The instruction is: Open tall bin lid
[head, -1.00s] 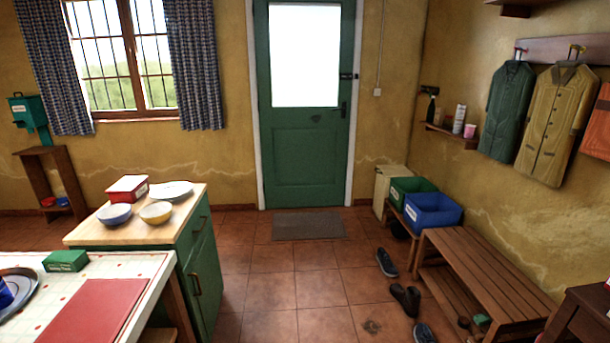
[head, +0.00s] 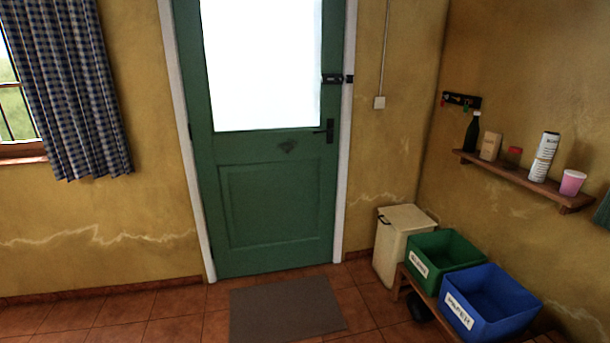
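The tall bin (head: 391,252) is cream-coloured and stands upright on the floor in the corner, right of the green door. Its lid (head: 406,217) is shut on top, with a small dark handle or catch at its left edge. The green box partly hides the bin's right side. Neither of my grippers shows in the head view.
A green box (head: 421,262) and a blue box (head: 476,318), both labelled, sit on a low wooden stand right of the bin. A grey doormat (head: 287,308) lies before the green door (head: 275,205). A wall shelf (head: 520,179) holds bottles and cups. Tiled floor left of the mat is clear.

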